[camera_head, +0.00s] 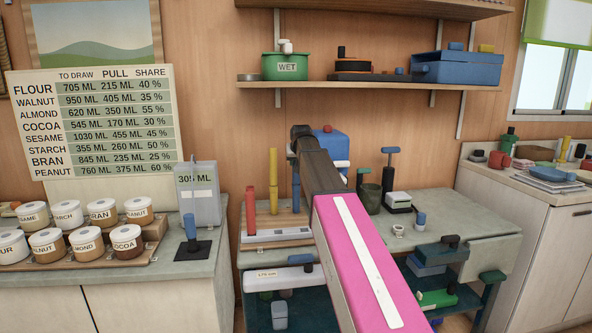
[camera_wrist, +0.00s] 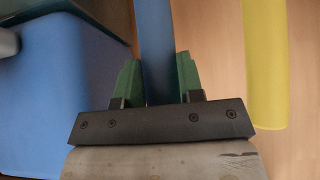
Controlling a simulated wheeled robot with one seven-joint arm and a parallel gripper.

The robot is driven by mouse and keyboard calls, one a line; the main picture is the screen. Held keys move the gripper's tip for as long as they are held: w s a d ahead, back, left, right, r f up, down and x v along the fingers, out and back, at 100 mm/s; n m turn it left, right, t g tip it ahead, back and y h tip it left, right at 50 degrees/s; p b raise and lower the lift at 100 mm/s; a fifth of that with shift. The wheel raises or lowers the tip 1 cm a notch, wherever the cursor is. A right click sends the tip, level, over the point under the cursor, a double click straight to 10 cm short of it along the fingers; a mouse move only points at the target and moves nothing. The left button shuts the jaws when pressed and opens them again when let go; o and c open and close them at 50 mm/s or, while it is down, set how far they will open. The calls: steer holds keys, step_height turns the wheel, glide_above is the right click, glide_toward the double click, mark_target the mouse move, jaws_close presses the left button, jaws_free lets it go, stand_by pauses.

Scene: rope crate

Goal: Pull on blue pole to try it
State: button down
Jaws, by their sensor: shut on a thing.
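The blue pole (camera_wrist: 155,40) stands between the green fingers of my gripper (camera_wrist: 158,80) in the wrist view, and the gripper is shut on it. In the head view a short stretch of the blue pole (camera_head: 296,187) shows beside my dark forearm. The fingers themselves are hidden there behind my own arm. A yellow pole (camera_head: 273,178) stands just left of the blue one, and it also shows at the right of the wrist view (camera_wrist: 265,60), apart from the gripper. A shorter red pole (camera_head: 250,214) stands farther left.
A blue box (camera_head: 335,146) sits behind my arm; a large blue surface (camera_wrist: 60,90) fills the wrist view's left. A grey container (camera_head: 199,205) and several labelled jars (camera_head: 101,212) stand on the left counter.

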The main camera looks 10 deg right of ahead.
steer(key=c, duration=0.7)
jaws_free()
steer(key=shift+o, duration=0.2)
